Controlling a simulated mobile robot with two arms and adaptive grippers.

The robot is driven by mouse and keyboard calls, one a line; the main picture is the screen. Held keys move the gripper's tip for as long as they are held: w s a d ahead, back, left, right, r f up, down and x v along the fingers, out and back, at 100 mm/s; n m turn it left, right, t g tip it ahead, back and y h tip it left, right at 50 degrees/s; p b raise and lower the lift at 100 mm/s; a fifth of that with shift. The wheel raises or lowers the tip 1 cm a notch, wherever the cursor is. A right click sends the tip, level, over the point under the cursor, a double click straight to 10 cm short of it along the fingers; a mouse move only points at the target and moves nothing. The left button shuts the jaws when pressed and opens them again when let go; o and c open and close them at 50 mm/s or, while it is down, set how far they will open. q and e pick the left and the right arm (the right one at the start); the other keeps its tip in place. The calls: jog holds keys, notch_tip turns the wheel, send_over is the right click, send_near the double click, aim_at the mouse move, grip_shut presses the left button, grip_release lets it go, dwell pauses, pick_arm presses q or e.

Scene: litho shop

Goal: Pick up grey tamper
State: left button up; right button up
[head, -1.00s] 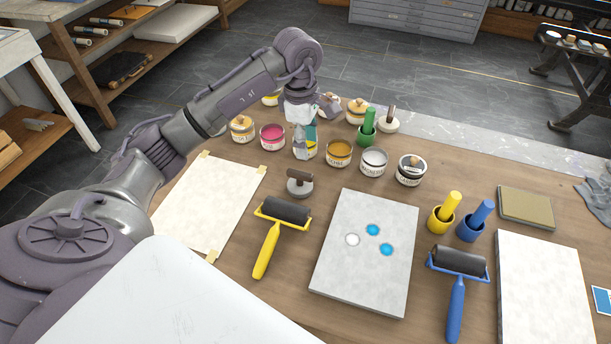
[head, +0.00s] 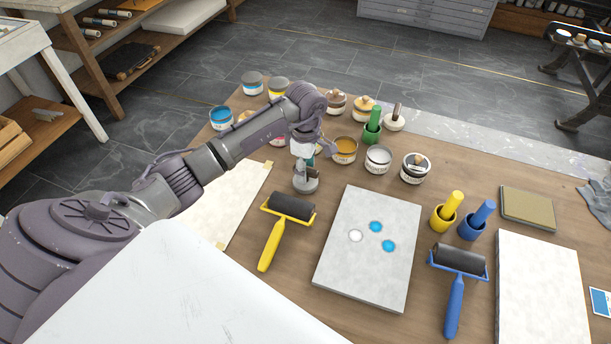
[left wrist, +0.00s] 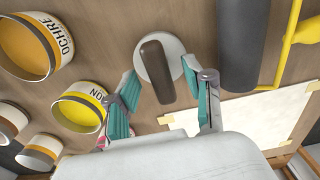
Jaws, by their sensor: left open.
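The grey tamper (head: 306,186), a round grey disc with an upright handle, stands on the table just above the yellow roller. In the left wrist view its dark brown handle (left wrist: 154,66) and pale grey base show plainly. My left gripper (head: 304,166) is right over the tamper, pointing down, and hides most of its handle in the head view. In the left wrist view the teal-padded fingers of my left gripper (left wrist: 160,76) are spread, one on each side of the handle, with gaps between. My right gripper is out of view.
A yellow roller (head: 272,243) lies close in front of the tamper. Ink cans, such as the ochre can (head: 344,152), stand close behind and to the right. A grey stone slab (head: 345,265) lies to the right. A taped paper sheet (head: 215,205) lies to the left.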

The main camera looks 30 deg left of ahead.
aim_at(311, 170)
pick_arm(q)
jog(key=shift+f, duration=0.7)
grip_shut()
jog(key=shift+r, duration=0.1)
jog(key=shift+r, duration=0.5)
jog(key=r, duration=0.2)
jog(key=d+r+b, duration=0.1)
jog(key=shift+w+d+r, duration=0.15)
jog(key=shift+r, duration=0.2)
jog(key=w+d+r+b, duration=0.1)
jog(key=d+r+b, duration=0.1)
jog(key=d+r, duration=0.4)
jog(key=d, duration=0.4)
jog(key=shift+w, duration=0.3)
jog(key=shift+d+r, duration=0.1)
